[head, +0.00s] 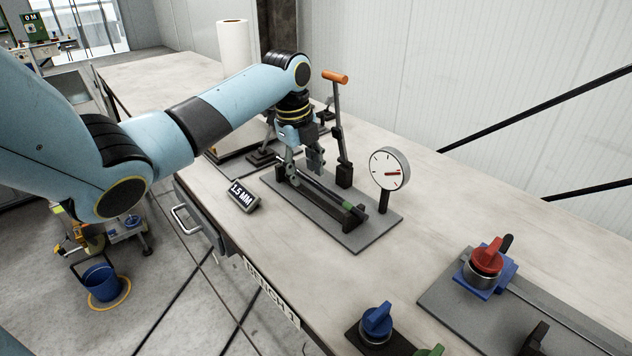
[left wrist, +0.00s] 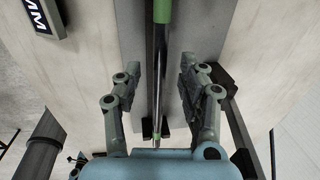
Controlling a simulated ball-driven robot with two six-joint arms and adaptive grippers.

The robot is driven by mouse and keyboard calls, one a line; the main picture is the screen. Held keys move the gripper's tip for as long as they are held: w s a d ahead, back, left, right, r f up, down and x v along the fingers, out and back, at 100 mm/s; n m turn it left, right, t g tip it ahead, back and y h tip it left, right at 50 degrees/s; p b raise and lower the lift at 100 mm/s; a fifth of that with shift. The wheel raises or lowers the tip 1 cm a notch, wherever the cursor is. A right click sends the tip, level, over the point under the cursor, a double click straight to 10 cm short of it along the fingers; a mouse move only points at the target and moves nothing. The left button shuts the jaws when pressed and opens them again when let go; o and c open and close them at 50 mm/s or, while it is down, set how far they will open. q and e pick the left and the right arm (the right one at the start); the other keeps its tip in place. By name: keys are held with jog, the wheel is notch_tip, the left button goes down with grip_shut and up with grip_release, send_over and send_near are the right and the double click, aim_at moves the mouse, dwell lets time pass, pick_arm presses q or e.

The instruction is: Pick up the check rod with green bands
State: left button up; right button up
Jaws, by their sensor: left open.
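The check rod with green bands (left wrist: 161,58) is a thin dark metallic rod with a green band near each end. In the head view the check rod (head: 322,190) lies lengthwise along a grey fixture plate (head: 358,238) on the bench. My left gripper (head: 303,168) is open over the far part of the rod, fingers pointing down. In the left wrist view my left gripper (left wrist: 160,85) has one finger on each side of the rod, with gaps on both sides. My right gripper is not in view.
A "1.5 MM" sign (head: 243,196) sits at the left. Red (head: 486,257) and blue (head: 377,322) knobs are at the near right. Bare bench lies between.

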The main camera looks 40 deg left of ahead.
pick_arm(q)
jog(key=shift+f, duration=0.2)
grip_shut()
jog(key=shift+r, duration=0.1)
